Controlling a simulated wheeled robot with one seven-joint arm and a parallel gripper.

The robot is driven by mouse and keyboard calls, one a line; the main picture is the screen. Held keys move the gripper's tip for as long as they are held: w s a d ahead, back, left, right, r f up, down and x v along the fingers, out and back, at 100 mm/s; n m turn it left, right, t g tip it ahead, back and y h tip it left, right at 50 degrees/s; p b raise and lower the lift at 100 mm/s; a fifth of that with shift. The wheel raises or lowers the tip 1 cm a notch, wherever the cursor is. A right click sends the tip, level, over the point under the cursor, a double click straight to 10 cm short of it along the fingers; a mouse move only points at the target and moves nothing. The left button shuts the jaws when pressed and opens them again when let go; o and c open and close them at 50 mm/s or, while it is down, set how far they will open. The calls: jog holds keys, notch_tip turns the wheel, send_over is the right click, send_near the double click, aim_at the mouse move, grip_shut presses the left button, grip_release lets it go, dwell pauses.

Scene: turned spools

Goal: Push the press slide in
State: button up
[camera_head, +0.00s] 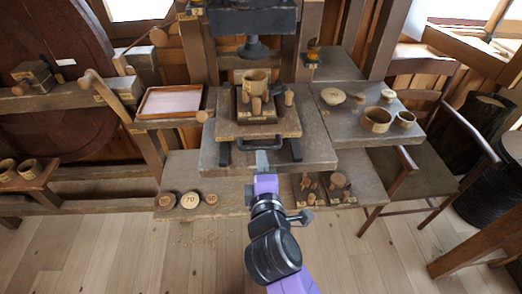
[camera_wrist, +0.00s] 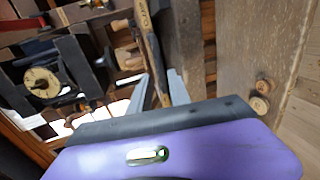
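The press slide (camera_head: 230,130) is a wooden board with a pale label on its front edge, lying on the press bed under the dark press head (camera_head: 253,48). A dark block on it carries a round wooden cup (camera_head: 255,80) and several pegs. My gripper (camera_head: 262,156) is just in front of the slide's front edge, low and near its middle. In the wrist view the two grey fingers (camera_wrist: 160,88) stand apart, with a thin labelled wooden edge (camera_wrist: 148,42) showing between them. I cannot tell whether they touch it.
A shallow tray (camera_head: 170,101) lies on the left. Wooden bowls (camera_head: 376,120) stand on the right board. Round numbered discs (camera_head: 190,200) and small pegs on plates (camera_head: 339,187) lie on the lower shelf. A chair (camera_head: 425,172) stands at right.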

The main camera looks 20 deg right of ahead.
jog(key=shift+x, duration=2.6)
jog(key=shift+c, duration=0.4)
grip_shut()
